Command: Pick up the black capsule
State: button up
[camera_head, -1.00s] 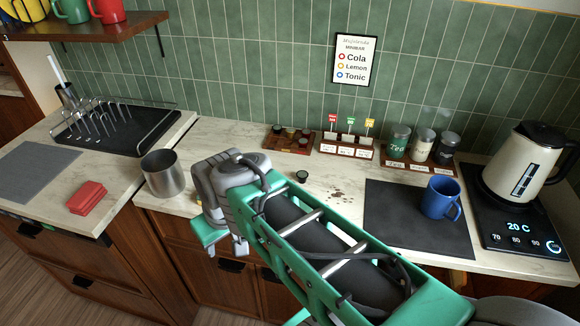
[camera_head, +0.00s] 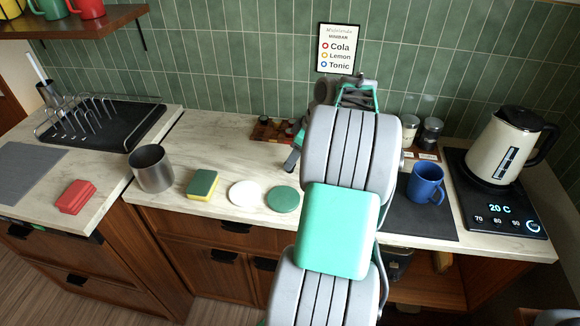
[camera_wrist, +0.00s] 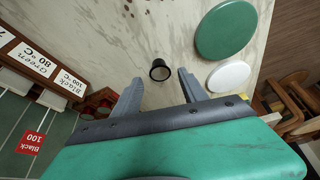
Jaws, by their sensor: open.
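The black capsule (camera_wrist: 159,70) stands on the marble counter in the wrist view, small and round with a lighter top inside a dark rim. My gripper (camera_wrist: 160,78) is open, one finger on each side of the view, with the capsule appearing between and around the level of the fingertips. I see no finger touching it, and the height gap is hard to judge. In the head view my gripper (camera_head: 292,160) is partly visible behind my arm. The capsule cannot be made out there.
A green disc (camera_head: 283,199), a white disc (camera_head: 245,194) and a sponge (camera_head: 202,184) lie along the front counter. A capsule tray (camera_head: 268,130) stands by the wall. A labelled rack (camera_wrist: 35,62) is close to my gripper. A blue mug (camera_head: 426,183) and kettle (camera_head: 505,145) stand right.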

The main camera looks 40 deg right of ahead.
jog(key=x, duration=0.3)
grip_shut()
dwell(0.5)
